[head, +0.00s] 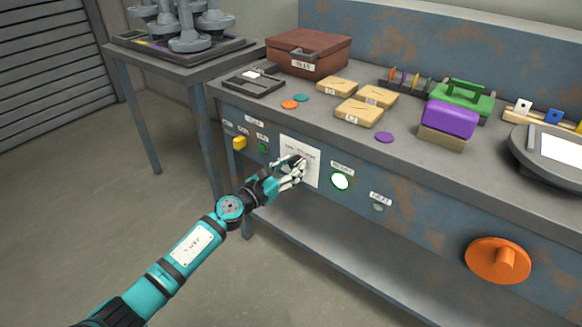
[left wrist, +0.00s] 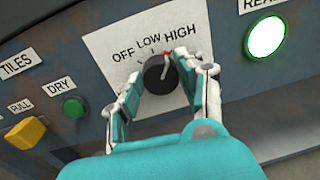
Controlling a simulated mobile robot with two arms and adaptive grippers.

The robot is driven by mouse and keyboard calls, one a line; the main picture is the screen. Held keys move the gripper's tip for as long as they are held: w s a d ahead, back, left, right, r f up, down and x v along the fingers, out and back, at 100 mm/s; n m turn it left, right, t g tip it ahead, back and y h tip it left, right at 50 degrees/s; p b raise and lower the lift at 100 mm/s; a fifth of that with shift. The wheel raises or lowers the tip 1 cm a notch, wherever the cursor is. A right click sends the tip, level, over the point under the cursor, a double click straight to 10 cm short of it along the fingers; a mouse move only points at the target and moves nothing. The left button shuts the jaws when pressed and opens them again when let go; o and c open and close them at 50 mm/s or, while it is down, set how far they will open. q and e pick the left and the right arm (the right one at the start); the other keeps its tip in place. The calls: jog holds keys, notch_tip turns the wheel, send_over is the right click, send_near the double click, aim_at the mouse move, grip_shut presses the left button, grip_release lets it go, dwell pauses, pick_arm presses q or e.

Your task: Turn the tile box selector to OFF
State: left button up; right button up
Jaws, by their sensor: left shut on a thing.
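The selector is a dark round knob (left wrist: 158,76) on a white plate (left wrist: 105,48) marked OFF, LOW and HIGH. Its pale pointer with a red tip points up and slightly right, between LOW and HIGH and nearer HIGH. My left gripper (left wrist: 160,95) has its white fingers on either side of the knob, shut on it. In the head view the left gripper (head: 295,170) is at the white plate (head: 311,158) on the bench front and mostly hides the knob. My right gripper is in neither view.
Left of the plate are a yellow pull handle (left wrist: 27,132) and a green DRY button (left wrist: 74,107). A lit white button (left wrist: 267,36) is to the right. The bench front also carries an orange knob (head: 498,260). A brown box (head: 308,52) and tan blocks stand on top.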

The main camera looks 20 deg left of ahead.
pick_arm(q)
jog(key=shift+n, duration=1.8)
jog(key=n, duration=0.3)
jog(key=shift+n+t, duration=0.3)
jog(key=shift+n, duration=0.1)
jog(key=n+p, duration=0.1)
jog(key=n, duration=0.3)
jog(key=shift+f, duration=0.1)
jog(key=n+y+p, duration=0.1)
jog(key=n, duration=0.2)
jog(key=shift+n, duration=0.4)
jog(key=shift+f+n+p, duration=0.1)
jog(key=shift+n+p, duration=0.35)
jog(key=shift+n, duration=0.45)
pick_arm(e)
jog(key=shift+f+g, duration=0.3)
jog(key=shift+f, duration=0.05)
pick_arm(q)
jog(key=o, duration=1.1)
jog(key=shift+o, duration=0.2)
